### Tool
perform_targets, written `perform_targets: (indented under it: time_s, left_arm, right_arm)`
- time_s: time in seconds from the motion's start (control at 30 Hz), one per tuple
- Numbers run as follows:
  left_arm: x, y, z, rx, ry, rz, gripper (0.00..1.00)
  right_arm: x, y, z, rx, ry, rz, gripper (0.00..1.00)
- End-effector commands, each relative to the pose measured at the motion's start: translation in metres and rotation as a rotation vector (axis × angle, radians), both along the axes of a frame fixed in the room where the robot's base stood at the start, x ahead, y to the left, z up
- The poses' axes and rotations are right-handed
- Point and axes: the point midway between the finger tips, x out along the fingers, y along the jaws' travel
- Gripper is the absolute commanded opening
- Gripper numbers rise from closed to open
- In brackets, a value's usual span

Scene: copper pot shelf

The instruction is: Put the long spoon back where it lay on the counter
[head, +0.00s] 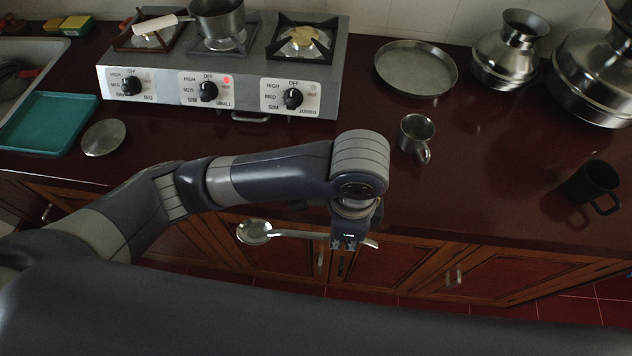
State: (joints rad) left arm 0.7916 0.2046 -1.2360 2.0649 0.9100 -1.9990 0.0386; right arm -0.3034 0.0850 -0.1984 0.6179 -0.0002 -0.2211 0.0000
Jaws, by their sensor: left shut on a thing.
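My left arm reaches in from the left, and my left gripper (347,242) points down in front of the counter's front edge. It is shut on the handle of the long metal spoon (256,232). The spoon lies roughly level across the gripper. Its bowl is to the left and the short handle end sticks out to the right. In the picture the spoon is seen against the wooden cabinet doors. The gripper's fingertips are small and partly hidden by the wrist. The dark red counter (480,190) lies beyond the gripper. My right gripper is not in view.
A metal mug (416,136) stands just beyond my wrist, and a black mug (591,186) is at the right. Behind are a stove (222,75), a round metal tray (416,69) and metal pots (510,52). A teal tray (47,123) is left. Counter between the mugs is clear.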

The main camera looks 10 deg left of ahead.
Motion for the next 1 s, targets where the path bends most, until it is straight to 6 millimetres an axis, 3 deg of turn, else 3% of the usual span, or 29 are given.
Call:
perform_targets:
  time_s: [0.1, 0.23, 0.5, 0.7, 1.0]
  left_arm:
    - [0.001, 0.0, 0.0, -0.001, 0.0, 0.0, 0.0]
    - [0.012, 0.002, 0.0, 0.001, -0.001, 0.004, 0.0]
    - [0.08, 0.011, -0.005, 0.002, -0.001, 0.007, 0.0]
    - [0.125, 0.016, -0.01, -0.001, 0.0, 0.003, 0.0]
    - [0.15, 0.019, -0.013, -0.001, 0.0, 0.002, 0.0]
  right_arm:
    - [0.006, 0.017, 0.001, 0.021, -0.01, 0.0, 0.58]
    - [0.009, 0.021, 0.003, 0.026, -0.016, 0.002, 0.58]
    - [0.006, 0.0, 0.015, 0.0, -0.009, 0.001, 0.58]
    - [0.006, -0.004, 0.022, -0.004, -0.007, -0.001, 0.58]
    - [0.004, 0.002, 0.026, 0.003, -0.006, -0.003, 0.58]
